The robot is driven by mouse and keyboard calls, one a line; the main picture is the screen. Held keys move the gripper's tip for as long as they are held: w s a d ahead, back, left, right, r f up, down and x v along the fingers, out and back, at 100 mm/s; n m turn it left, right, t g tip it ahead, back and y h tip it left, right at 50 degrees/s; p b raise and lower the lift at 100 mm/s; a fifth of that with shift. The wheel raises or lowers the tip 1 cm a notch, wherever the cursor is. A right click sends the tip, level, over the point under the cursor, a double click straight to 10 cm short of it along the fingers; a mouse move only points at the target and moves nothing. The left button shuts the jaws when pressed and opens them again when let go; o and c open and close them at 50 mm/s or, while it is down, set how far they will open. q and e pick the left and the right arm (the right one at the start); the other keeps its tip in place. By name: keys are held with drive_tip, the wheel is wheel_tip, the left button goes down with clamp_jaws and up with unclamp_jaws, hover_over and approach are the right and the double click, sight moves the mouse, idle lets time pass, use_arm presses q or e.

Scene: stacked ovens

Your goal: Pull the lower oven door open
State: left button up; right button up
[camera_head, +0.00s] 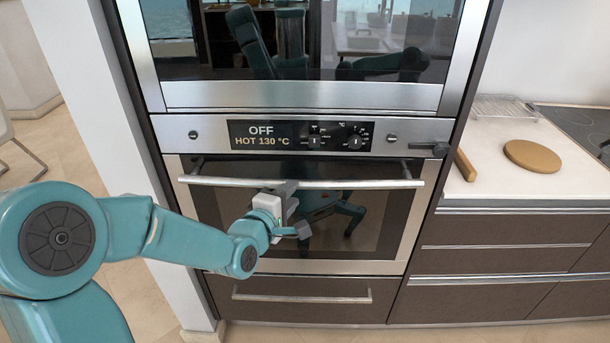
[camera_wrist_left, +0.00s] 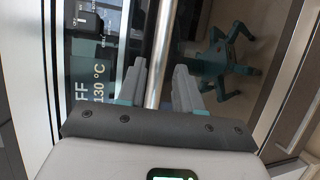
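The lower oven door (camera_head: 347,267) is shut, a dark glass panel in a steel frame. Its silver bar handle (camera_head: 370,184) runs across the top of the door. My left gripper (camera_head: 289,190) reaches the handle near its middle in the head view. In the left wrist view, the handle (camera_wrist_left: 160,50) passes between the two grey fingers of my left gripper (camera_wrist_left: 160,82). Slim gaps show beside the bar, so the fingers look open around it. The fingertips are partly hidden in the head view. My right gripper is not in view.
The control panel (camera_head: 210,134) above the door reads OFF and HOT 130 °C. An upper oven (camera_head: 300,95) sits over it. A drawer (camera_head: 300,309) lies below. A counter (camera_head: 489,185) at right holds a round wooden board (camera_head: 532,156) and a wire rack (camera_head: 502,107).

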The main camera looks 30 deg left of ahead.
sight(305, 181)
use_arm(q)
drive_tip(key=p+x, duration=0.1)
drive_tip(key=x, duration=0.7)
drive_tip(key=shift+d, duration=0.1)
clamp_jaws()
